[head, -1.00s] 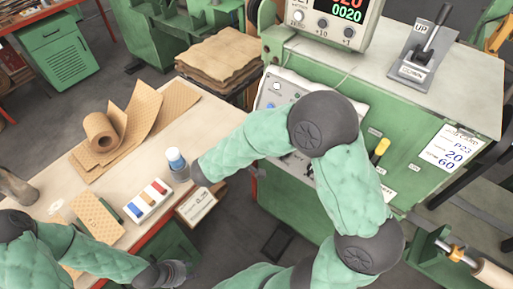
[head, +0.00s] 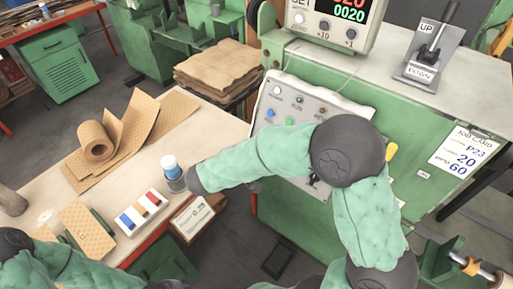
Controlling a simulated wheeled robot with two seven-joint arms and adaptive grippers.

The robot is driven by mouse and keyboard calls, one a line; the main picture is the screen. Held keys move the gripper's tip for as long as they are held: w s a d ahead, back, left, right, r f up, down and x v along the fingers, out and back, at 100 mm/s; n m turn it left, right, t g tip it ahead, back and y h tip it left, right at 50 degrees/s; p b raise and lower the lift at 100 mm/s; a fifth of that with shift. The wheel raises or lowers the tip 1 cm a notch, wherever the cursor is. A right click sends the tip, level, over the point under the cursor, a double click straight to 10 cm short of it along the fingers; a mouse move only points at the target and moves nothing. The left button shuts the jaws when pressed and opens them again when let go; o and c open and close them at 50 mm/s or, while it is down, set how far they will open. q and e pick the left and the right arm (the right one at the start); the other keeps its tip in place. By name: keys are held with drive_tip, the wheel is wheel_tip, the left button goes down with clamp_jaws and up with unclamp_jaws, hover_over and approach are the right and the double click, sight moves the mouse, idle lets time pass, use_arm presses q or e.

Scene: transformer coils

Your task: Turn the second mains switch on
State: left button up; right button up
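A yellow handle (head: 391,152) on the green cabinet side shows just right of my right arm's dark elbow; most of its mount is hidden. The sloping control panel (head: 335,108) has small lamps, a blue button (head: 270,113) and a green button (head: 290,121); my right arm covers much of it. I cannot tell which control is the second mains switch. My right gripper (head: 177,184) is at the table's right edge, beside or around a white bottle with a blue band (head: 170,165); its fingers are unclear. My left gripper (head: 168,284) barely shows at the bottom edge.
The wooden table (head: 130,195) holds a corrugated paper roll (head: 96,142) and a white tray with coloured blocks (head: 142,213). A display box (head: 330,24) and an UP/DOWN lever (head: 431,55) stand on the cabinet. A job card (head: 461,150) is on its side.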

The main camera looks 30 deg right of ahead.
drive_tip(key=o, duration=0.8)
drive_tip(key=shift+w+d+r, duration=0.1)
drive_tip(key=shift+w+r, duration=0.05)
drive_tip(key=shift+r, duration=0.25)
drive_tip(key=shift+f, duration=0.1)
drive_tip(key=shift+f, duration=0.2)
drive_tip(key=v, duration=1.2)
